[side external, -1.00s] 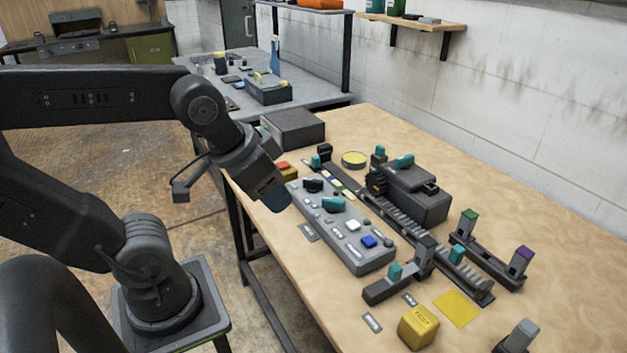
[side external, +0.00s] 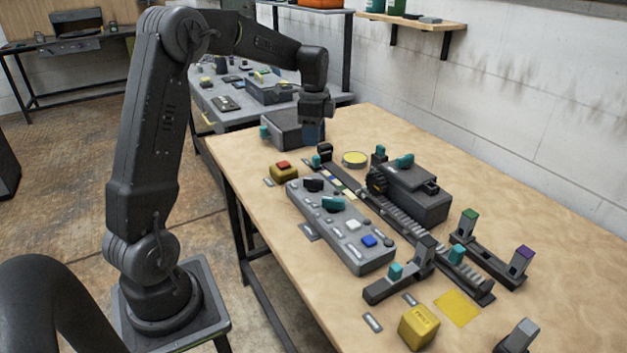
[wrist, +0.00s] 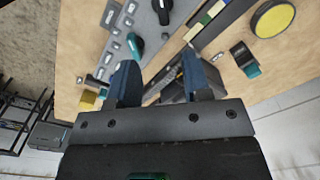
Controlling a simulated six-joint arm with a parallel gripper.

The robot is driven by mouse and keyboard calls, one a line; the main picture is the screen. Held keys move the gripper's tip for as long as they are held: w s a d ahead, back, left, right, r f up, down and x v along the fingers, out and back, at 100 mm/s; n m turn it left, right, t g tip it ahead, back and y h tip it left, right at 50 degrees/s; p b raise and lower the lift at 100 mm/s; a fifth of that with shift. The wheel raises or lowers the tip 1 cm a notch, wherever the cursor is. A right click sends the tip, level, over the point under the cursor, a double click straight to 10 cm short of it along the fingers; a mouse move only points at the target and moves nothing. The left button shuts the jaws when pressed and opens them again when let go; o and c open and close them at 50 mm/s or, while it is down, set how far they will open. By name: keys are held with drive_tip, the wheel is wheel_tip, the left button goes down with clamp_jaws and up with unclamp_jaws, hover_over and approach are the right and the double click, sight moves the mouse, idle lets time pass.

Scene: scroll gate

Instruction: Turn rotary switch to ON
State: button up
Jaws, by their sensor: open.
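A grey control panel (side external: 345,232) lies on the wooden table. It carries a black rotary knob (side external: 314,184) and a teal knob (side external: 333,203); which one is the rotary switch, and its ON mark, I cannot tell. In the wrist view, a black knob (wrist: 162,12) and a teal knob (wrist: 135,45) show beyond the fingers. My gripper (side external: 313,132) is raised near the dark box at the table's far end, apart from the panel. Its two blue fingers (wrist: 160,88) are open, with no object gripped between them.
A yellow box with a red button (side external: 284,170) stands beyond the panel. A dark box (side external: 290,130) is by my gripper. A toothed rail (side external: 405,225) and a dark machine (side external: 412,192) lie right of the panel. A yellow cube (side external: 418,326) stands at the near end.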

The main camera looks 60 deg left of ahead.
sight(313, 179)
drive_tip(key=f, duration=1.4)
drive_tip(key=shift+w+a+f, duration=0.1)
drive_tip(key=shift+a+f, duration=0.05)
drive_tip(key=shift+a, duration=0.15)
drive_tip(key=shift+c, duration=0.2)
clamp_jaws()
